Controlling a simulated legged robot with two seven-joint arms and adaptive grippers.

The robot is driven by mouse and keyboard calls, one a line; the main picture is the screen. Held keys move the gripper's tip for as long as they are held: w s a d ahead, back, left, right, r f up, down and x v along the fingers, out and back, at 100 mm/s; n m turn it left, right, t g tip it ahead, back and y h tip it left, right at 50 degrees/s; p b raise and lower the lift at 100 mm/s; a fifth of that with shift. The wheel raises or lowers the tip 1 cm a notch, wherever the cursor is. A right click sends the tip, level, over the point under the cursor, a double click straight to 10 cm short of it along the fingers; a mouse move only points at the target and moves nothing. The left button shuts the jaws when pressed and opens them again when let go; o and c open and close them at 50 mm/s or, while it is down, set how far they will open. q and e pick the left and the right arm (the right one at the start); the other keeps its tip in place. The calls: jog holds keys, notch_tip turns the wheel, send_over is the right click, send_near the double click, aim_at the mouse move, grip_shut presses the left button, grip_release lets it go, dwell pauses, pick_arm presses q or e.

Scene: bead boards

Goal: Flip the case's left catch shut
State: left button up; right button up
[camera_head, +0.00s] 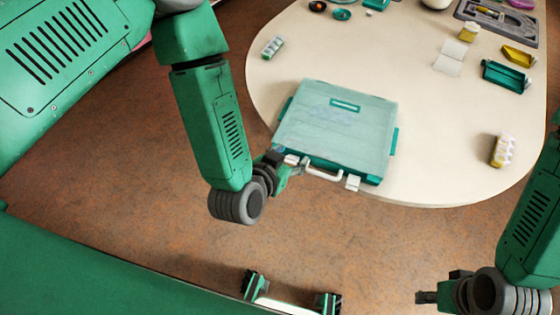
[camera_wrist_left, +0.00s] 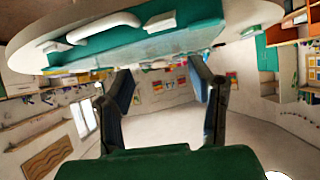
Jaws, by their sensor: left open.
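The case (camera_head: 335,122) lies closed at the table's near edge. It is teal with a pale see-through lid, and its front faces me. Its white handle (camera_head: 324,174) sits between two white catches. The left catch (camera_head: 291,159) is partly hidden by my left gripper (camera_head: 283,170); the right catch (camera_head: 352,183) is clear. I cannot tell how far the left catch is turned. In the left wrist view, my left gripper (camera_wrist_left: 160,82) is open and empty, with the handle (camera_wrist_left: 103,30) and what looks like the left catch (camera_wrist_left: 160,22) above its fingers. My right gripper (camera_head: 428,297) is low at the right, away from the case.
The cream table (camera_head: 425,120) is bare around the case. A bead tube (camera_head: 272,47) lies at the left, and another container (camera_head: 502,150) stands at the right. Teal (camera_head: 506,77) and yellow trays (camera_head: 519,56), a jar (camera_head: 468,32) and a grey board (camera_head: 497,17) are farther back.

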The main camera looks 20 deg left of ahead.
pick_arm(q)
jog(key=shift+f+p+v, duration=0.15)
jog(key=shift+p+v, duration=0.35)
jog(key=shift+v, duration=0.7)
jog(key=shift+f+p+v, duration=0.15)
jog(key=shift+p+v, duration=0.35)
jog(key=shift+v, duration=0.65)
jog(key=shift+s, duration=0.2)
jog(key=v, duration=0.7)
